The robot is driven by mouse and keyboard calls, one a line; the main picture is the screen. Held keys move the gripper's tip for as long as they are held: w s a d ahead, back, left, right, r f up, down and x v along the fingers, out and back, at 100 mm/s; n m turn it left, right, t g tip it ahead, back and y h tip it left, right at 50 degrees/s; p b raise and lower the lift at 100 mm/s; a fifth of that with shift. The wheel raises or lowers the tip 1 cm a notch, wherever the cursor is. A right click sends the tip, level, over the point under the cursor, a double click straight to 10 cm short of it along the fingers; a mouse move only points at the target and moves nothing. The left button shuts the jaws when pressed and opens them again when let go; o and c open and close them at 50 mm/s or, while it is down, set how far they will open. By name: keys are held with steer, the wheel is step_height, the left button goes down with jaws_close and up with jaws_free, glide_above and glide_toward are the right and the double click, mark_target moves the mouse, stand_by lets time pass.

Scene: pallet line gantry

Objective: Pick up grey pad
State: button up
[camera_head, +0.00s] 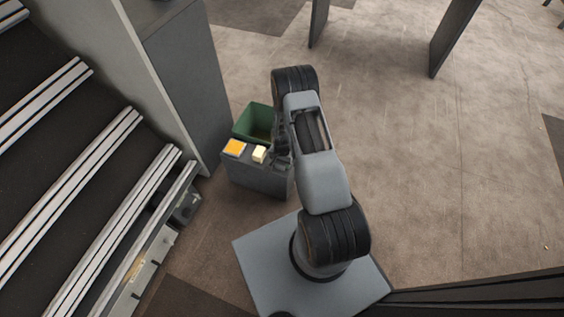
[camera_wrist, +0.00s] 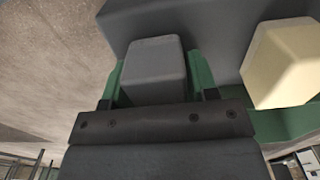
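Whether the fingers press on the pad or stand slightly apart cannot be told. In the head view my gripper (camera_head: 281,152) is low at the right end of a dark grey stand (camera_head: 254,177). The pad is not visible there, hidden by my arm.
A cream block (camera_head: 260,154) stands close by on the stand and shows at right in the wrist view (camera_wrist: 283,65). An orange-topped block (camera_head: 234,147) is farther left. A green bin (camera_head: 246,120) is behind the stand. A tall grey panel (camera_head: 180,75) rises at left.

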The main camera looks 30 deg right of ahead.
steer(key=c, duration=0.5)
steer(key=shift+r, duration=0.1)
steer(key=shift+c, duration=0.2)
steer(key=shift+r, duration=0.2)
step_height(320, 180, up, 3)
steer(key=shift+s+r+p, duration=0.1)
steer(key=shift+r+p, duration=0.1)
steer(key=shift+p, duration=0.85)
steer(key=s+r+p, duration=0.4)
steer(key=s+r, duration=0.5)
steer(key=s, duration=0.4)
steer(key=shift+s+d, duration=0.2)
steer(key=shift+s, duration=0.2)
